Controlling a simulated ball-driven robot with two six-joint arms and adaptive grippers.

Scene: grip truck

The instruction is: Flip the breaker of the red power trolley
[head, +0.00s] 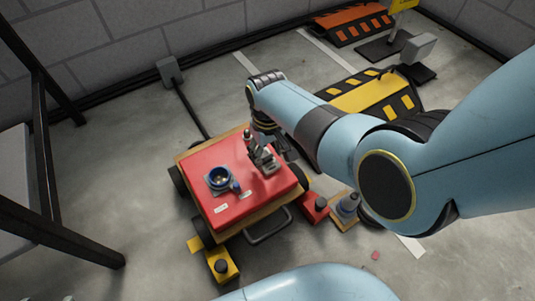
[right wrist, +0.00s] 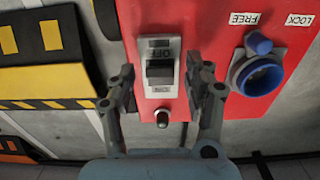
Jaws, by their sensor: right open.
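The red power trolley (head: 240,205) stands on the floor left of centre in the head view, its red top facing up. The breaker (right wrist: 160,70) is a black rocker on a metal plate with an OFF label, seen in the right wrist view. My right gripper (right wrist: 165,80) is open, its fingers on either side of the breaker plate, with nothing between them that I can see held. In the head view the right gripper (head: 265,160) is over the far right part of the top and partly hides the breaker. My left gripper is not in view.
A blue-ringed socket or knob (right wrist: 258,75) sits beside the breaker, near FREE and LOCK labels. A small indicator (right wrist: 162,117) is below the breaker plate. A yellow-black ramp (head: 370,93) lies behind the arm. A yellow block (head: 222,264) is by the front wheel. A dark frame stands at left.

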